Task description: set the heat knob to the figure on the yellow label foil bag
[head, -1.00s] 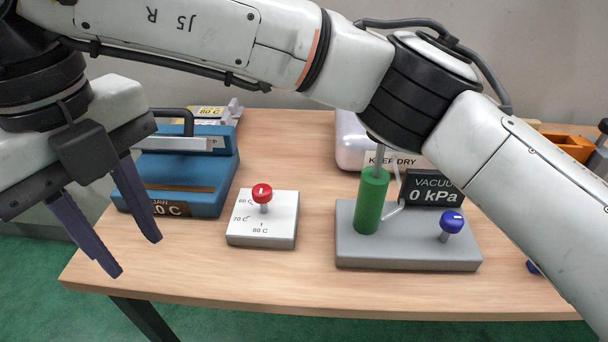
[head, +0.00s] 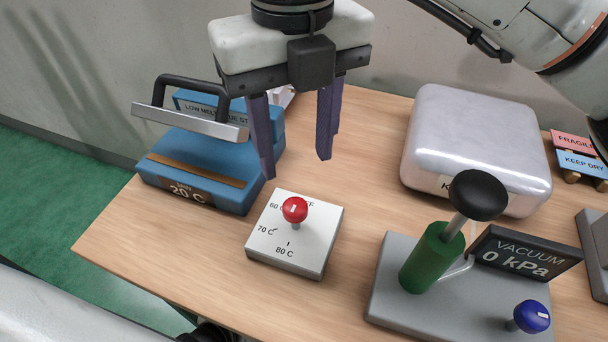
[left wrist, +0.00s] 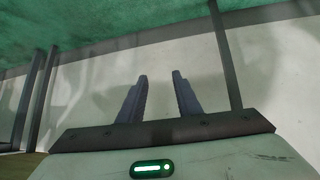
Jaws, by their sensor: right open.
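The heat knob (head: 295,210) is red with a short white mark and stands on a white plate (head: 310,262) marked OFF, 60 C, 70 C and 80 C. I cannot tell surely where its mark points. My right gripper (head: 297,166) is open and empty, fingers down, above and behind the knob, apart from it. The bag with the yellow label is not clearly seen now; my gripper and the sealer cover that area. My left gripper (left wrist: 160,76) is open and empty in the left wrist view.
A grey vacuum base (head: 395,300) carries a green cylinder (head: 432,258), a blue knob (head: 532,316) and a 0 kPa display (head: 525,255). Bare tabletop (head: 365,190) lies between plate and package.

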